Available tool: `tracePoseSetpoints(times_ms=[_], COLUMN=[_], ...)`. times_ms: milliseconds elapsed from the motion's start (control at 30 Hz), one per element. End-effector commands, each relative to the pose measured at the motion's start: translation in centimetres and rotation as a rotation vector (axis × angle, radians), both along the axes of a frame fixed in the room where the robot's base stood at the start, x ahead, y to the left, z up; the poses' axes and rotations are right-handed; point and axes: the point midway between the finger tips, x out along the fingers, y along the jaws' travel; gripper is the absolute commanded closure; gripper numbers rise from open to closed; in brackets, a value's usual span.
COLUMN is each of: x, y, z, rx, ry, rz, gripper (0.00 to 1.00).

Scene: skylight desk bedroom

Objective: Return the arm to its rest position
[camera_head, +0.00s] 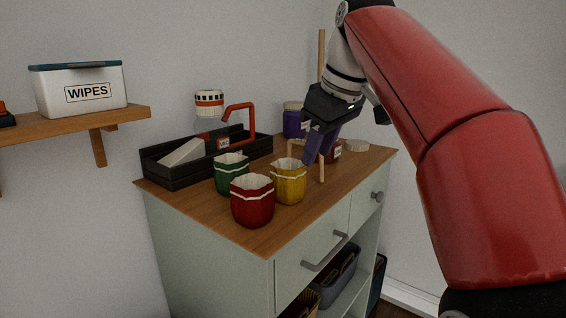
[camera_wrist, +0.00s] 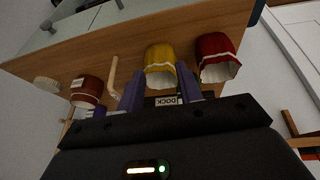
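My red arm reaches in from the right of the head view, and my gripper (camera_head: 318,146) hangs over the cabinet top (camera_head: 262,238) with its purple fingers pointing down. It is behind the yellow cup (camera_head: 289,184) and beside an upright wooden post (camera_head: 322,165). The wrist view shows the two fingers of my gripper (camera_wrist: 160,86) spread apart, with nothing visibly held between them. The yellow cup (camera_wrist: 160,62) appears beyond the fingers there. A small "DOCK" label (camera_wrist: 166,101) shows in the gap.
A red cup (camera_head: 252,203) and green cup (camera_head: 231,176) stand near the yellow one. A black tray (camera_head: 166,172) lies behind them, with a red hooked piece (camera_head: 239,107) above it. A purple jar (camera_head: 293,121) stands farther back. A wall shelf (camera_head: 75,126) holds a wipes box (camera_head: 80,90).

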Motion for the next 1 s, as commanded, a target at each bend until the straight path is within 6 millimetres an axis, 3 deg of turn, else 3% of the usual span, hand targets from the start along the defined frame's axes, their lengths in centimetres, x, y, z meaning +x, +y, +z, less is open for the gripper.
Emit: tracePoseSetpoints(times_ms=[367, 567, 667, 1000], x=[-2.8, -6.0, -8.5, -17.9], y=[-1.8, -3.6, -4.9, -8.4], z=[-2.6, -6.1, -9.3, -23.2], rx=[0.022, 0.042, 0.059, 0.121], ry=[0.000, -0.004, -0.011, -0.046], rz=[-0.165, -0.318, -0.427, -0.765], gripper=[0.64, 0.64, 0.64, 0.64])
